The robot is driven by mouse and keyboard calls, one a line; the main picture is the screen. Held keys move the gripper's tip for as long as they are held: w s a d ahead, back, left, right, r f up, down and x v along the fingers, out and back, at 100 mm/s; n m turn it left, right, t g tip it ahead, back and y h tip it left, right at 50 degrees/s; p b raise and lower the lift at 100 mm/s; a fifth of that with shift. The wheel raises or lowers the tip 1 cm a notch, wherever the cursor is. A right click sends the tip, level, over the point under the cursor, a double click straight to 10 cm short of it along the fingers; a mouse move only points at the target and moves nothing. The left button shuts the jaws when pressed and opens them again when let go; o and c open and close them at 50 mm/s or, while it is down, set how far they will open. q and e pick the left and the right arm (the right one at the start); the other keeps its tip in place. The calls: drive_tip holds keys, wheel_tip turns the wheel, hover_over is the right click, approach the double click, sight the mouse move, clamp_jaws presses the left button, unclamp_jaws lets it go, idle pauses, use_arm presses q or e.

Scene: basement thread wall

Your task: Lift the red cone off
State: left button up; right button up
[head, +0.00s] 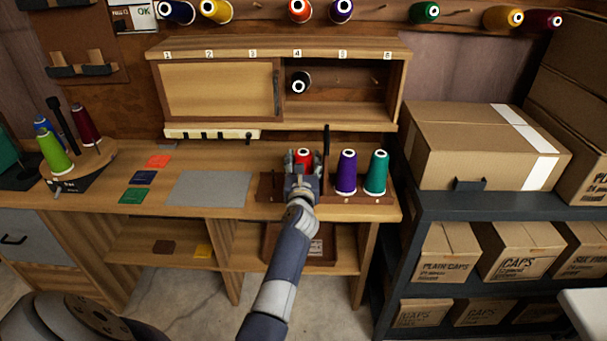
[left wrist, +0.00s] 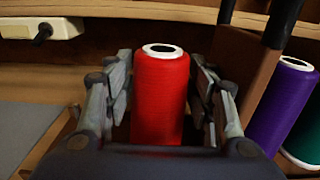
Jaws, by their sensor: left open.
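The red cone (head: 303,155) stands upright on the wooden peg rack (head: 333,198) near the right end of the bench. My left gripper (head: 302,163) reaches in from the front and hides the cone's lower part. In the left wrist view the red cone (left wrist: 160,98) is between the two open fingers of my left gripper (left wrist: 161,85), with a narrow gap visible on each side. The cone's base is hidden behind the gripper's palm. My right gripper is not in view.
A purple cone (head: 346,172) and a teal cone (head: 376,173) stand close on the right. A dark upright post (head: 326,146) rises just right of the red cone. The cubby shelf (head: 340,82) stands behind. A grey mat (head: 209,188) lies clear on the left.

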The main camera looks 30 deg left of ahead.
use_arm(q)
drive_tip(key=c, duration=0.9)
drive_tip(key=shift+c, duration=0.2)
drive_tip(key=shift+r, duration=0.1)
drive_tip(key=shift+r, duration=0.25)
wheel_tip(320, 180, up, 18)
drive_tip(key=p, duration=0.5)
drive_tip(key=shift+f, duration=0.25)
